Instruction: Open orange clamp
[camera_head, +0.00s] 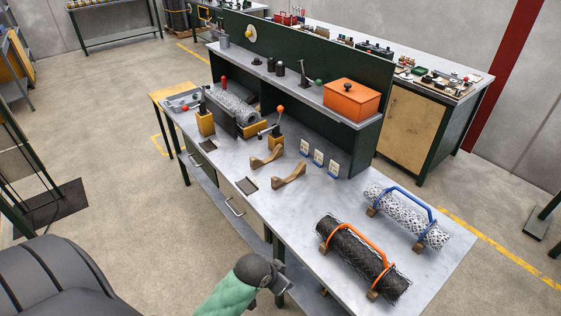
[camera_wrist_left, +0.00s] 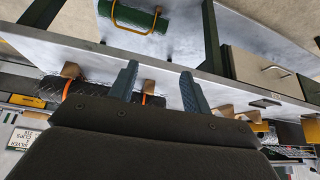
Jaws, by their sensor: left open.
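In the head view, a clamp with an orange ball knob (camera_head: 280,109) on a raised lever stands on a yellow-orange block (camera_head: 275,143) mid-bench, beside a grey mesh roll (camera_head: 236,106) in a dark cradle. Another yellow-orange block (camera_head: 205,123) with a lever stands to its left, with red knobs nearby. My left gripper (camera_head: 284,283) is beside the bench's front edge, well away from the clamps. In the left wrist view its two fingers (camera_wrist_left: 159,84) are apart with nothing between them. My right gripper is not in view.
The bench (camera_head: 230,205) carries wooden cradles (camera_head: 288,178), a black roll with an orange handle (camera_head: 360,258) and a pale roll with a blue handle (camera_head: 402,216). An orange box (camera_head: 350,101) stands on the shelf.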

